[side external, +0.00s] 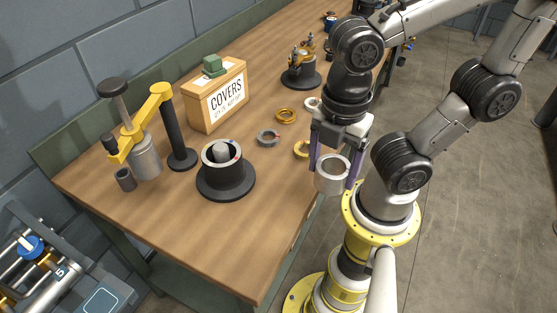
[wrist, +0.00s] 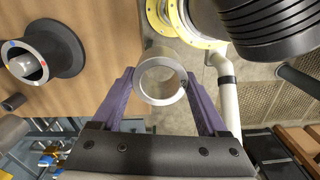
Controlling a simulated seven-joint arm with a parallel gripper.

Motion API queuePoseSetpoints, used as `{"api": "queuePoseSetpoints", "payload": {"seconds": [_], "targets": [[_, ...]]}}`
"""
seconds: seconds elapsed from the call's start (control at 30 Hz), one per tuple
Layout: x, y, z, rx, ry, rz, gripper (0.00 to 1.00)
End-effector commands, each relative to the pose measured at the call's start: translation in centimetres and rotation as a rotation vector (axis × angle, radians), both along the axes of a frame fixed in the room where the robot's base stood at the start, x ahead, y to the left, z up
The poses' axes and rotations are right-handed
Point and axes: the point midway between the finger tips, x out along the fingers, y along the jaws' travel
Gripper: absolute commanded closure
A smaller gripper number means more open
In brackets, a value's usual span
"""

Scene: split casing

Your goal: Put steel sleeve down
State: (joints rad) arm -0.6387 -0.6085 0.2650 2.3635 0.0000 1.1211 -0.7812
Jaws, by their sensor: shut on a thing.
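The steel sleeve (side external: 331,175) is a short, bright metal ring, held between the purple fingers of my gripper (side external: 334,172). It hangs in the air near the front right edge of the table. In the wrist view the steel sleeve (wrist: 160,78) shows its round open end, with the fingers of my gripper (wrist: 160,85) on its left and right sides. The sleeve looks clear of the table.
A black round fixture (side external: 226,180) with a grey ring and central post stands left of my gripper. A yellow-armed press (side external: 160,130) and a COVERS box (side external: 217,95) stand further back. Grey ring (side external: 268,138) and brass ring (side external: 286,116) lie on the wooden table (side external: 250,235); its front is clear.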

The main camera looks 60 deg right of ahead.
Motion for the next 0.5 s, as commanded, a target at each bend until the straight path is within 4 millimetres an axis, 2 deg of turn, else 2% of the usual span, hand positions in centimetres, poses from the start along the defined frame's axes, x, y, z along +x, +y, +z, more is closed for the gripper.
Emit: {"api": "queuePoseSetpoints", "payload": {"seconds": [0.17,0.27,0.37,0.5], "targets": [[0.9,0.3,0.5,0.001,-0.001,-0.035,1.0],[2.8,0.9,1.1,0.0,0.0,-0.101,1.0],[5.7,1.5,1.7,-0.001,0.001,-0.197,1.0],[10.7,1.9,2.3,-0.001,0.001,-0.355,1.0]]}}
